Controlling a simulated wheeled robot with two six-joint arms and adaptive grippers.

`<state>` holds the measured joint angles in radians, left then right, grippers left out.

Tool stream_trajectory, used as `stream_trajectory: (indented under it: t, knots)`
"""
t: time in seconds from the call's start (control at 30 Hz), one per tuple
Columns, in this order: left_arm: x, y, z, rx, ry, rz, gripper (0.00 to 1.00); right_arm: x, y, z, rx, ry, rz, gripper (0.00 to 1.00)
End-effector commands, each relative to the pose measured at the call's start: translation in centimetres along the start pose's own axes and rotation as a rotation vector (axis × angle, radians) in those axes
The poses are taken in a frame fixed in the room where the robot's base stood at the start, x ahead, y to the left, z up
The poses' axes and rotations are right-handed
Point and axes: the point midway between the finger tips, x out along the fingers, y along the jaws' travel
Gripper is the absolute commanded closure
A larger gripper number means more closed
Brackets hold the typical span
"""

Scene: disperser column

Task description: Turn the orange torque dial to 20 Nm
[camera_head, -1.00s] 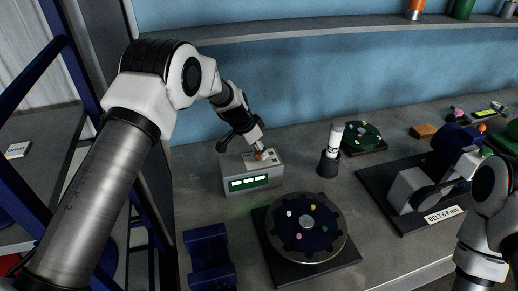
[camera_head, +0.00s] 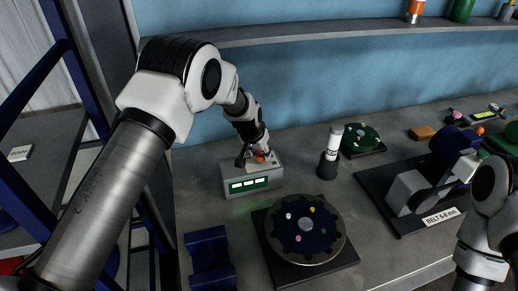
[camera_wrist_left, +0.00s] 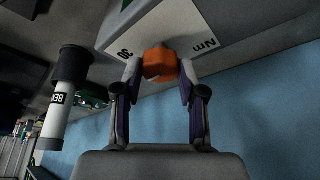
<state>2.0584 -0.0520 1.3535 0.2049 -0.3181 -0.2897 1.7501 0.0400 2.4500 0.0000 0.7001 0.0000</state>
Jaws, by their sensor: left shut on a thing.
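The orange torque dial (camera_head: 260,157) sits on top of a grey box (camera_head: 237,170) with a lit green display on its front. In the left wrist view the dial (camera_wrist_left: 159,64) is between the two fingers of my left gripper (camera_wrist_left: 159,72), which is shut on it. The box's white top face (camera_wrist_left: 203,28) shows the marks "30" and "Nm" beside the dial. The dial's pointer cannot be made out.
A dark round plate with coloured dots (camera_head: 304,228) lies in front of the box. A blue block (camera_head: 209,258) stands left of it, a white and black cylinder (camera_head: 329,155) to the box's right. A belt device (camera_head: 420,190) stands farther right. A shelf (camera_head: 300,30) runs along the blue wall.

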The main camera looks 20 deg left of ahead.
Motion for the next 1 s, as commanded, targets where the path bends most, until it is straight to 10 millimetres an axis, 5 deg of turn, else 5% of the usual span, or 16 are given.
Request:
stream_trajectory:
  t: [0.6,1.0]
  knots:
    - [0.7,0.2,0.4,-0.403,-0.005,-0.167,0.95,5.2,0.0,0.0,0.000,0.000,0.000,0.60]
    - [0.3,0.3,0.3,-0.455,-0.008,-0.188,0.95,5.8,0.0,0.0,0.000,0.000,0.000,0.60]
